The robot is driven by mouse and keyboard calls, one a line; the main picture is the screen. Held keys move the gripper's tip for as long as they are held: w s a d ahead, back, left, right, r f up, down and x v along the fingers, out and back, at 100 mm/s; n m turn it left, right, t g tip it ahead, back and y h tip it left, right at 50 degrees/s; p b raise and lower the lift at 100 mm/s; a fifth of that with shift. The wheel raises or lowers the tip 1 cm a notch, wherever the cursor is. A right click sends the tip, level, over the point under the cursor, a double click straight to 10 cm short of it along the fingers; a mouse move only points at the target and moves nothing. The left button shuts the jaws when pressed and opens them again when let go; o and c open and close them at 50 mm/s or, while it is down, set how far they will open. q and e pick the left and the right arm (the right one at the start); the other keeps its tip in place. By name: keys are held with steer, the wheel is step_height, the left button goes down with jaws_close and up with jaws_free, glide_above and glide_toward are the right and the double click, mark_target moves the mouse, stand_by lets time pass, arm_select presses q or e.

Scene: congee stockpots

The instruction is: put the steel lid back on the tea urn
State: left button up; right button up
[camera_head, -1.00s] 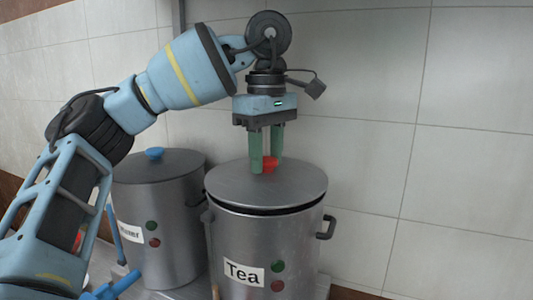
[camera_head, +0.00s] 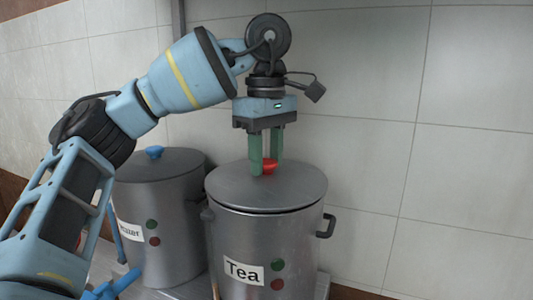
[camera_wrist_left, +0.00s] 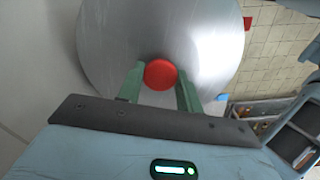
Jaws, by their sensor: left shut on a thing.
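The tea urn (camera_head: 240,240) is a grey steel pot with a "Tea" label and a green and a red dot on its front. The steel lid (camera_head: 235,188) with a red knob (camera_head: 270,167) lies over the urn's mouth, nearly level, with a thin dark line under its edge. My left gripper (camera_head: 264,172) points down over the lid and is shut on the red knob. In the left wrist view the lid (camera_wrist_left: 110,45) fills the upper middle, with the knob (camera_wrist_left: 160,74) between the green fingers. My right gripper is not in view.
The tea urn has side handles (camera_head: 327,227). A tiled wall (camera_head: 460,140) stands close behind.

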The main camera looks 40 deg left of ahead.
arm_select(q)
steer(key=shift+f, duration=0.15)
steer(key=o, duration=1.3)
steer(key=shift+o, duration=0.5)
steer(key=o, duration=0.4)
steer(key=shift+r, duration=3)
